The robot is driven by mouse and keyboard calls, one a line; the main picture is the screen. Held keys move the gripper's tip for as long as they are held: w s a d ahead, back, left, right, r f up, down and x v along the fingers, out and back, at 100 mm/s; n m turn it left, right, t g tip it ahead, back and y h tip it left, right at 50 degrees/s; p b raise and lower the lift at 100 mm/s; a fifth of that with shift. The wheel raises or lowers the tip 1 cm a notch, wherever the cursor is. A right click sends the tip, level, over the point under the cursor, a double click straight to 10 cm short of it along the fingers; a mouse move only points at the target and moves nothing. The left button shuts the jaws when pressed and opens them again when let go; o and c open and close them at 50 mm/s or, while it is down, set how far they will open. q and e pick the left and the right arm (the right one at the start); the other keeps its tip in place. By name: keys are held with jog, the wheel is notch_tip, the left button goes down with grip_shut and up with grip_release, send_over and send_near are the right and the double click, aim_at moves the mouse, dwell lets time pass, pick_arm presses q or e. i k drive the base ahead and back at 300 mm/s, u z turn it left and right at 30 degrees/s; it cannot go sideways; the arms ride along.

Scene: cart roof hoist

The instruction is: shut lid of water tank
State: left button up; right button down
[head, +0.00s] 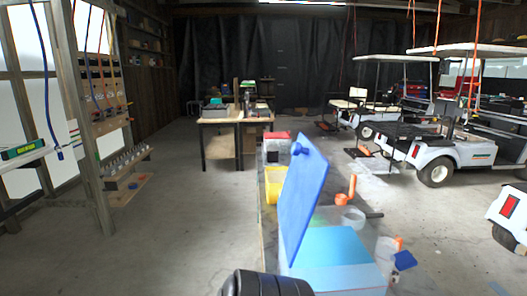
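The water tank (345,279) stands on the bench at the bottom centre, with pale, see-through walls and light blue inside. Its blue lid (308,200) is open, standing steeply up along the tank's left side and leaning a little to the right at the top. A blue knob (299,149) sticks out near the lid's upper edge. Neither of my grippers shows in the head view. A dark rounded part at the bottom edge, just left of the tank, looks like my arm; no fingers are visible on it.
A yellow container (273,184) and a red-topped box (277,147) stand behind the lid. An orange-handled item (347,192), a round clear container (353,217) and a blue piece (404,260) lie right of the tank. Golf carts (435,155) stand at right.

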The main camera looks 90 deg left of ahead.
aim_at(308, 170)
jog(key=k, duration=1.95)
jog(key=u, duration=2.4)
